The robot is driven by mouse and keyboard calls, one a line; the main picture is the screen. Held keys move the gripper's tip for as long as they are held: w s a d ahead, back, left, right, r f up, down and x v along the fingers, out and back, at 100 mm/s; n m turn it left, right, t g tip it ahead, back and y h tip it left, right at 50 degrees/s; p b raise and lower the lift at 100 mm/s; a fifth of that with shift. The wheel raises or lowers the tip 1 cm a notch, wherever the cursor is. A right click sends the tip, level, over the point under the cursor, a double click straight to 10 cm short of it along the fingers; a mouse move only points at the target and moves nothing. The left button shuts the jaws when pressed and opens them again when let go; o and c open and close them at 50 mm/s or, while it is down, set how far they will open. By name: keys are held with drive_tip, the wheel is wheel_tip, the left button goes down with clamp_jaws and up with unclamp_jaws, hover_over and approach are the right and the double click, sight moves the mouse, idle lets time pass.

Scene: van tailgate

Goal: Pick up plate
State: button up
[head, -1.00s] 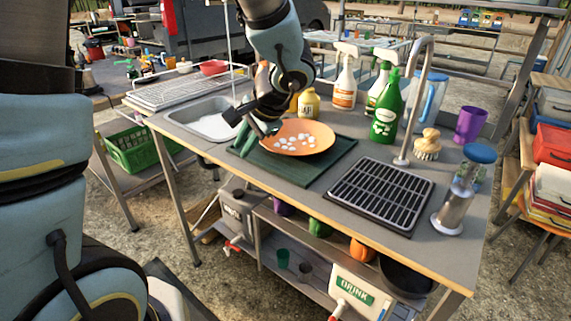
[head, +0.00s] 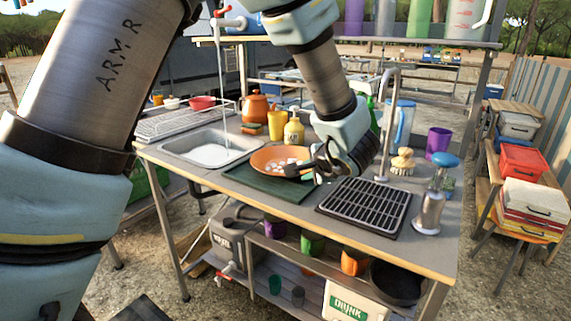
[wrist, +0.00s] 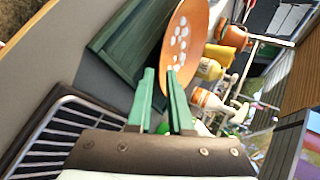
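An orange plate (head: 272,162) with white spots rests over the dark green mat (head: 248,183), right of the sink, in the head view. My gripper (head: 302,171) is at the plate's right-hand rim. In the wrist view, the plate (wrist: 178,57) reaches down between my two green fingers (wrist: 160,72). A gap shows between the fingers, so my gripper looks open around the rim. Whether either finger touches the plate cannot be told. My wrist hides part of the counter behind the plate.
A sink (head: 210,148) lies left of the mat and a black drain rack (head: 366,207) right of it. A tall tap (head: 388,120) rises at right.

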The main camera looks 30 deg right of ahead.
sight(299, 186)
drive_tip(key=shift+p+x, duration=0.65)
drive_tip(key=shift+x, duration=1.65)
drive_tip(key=shift+a, duration=0.2)
clamp_jaws()
drive_tip(key=shift+r, duration=0.1)
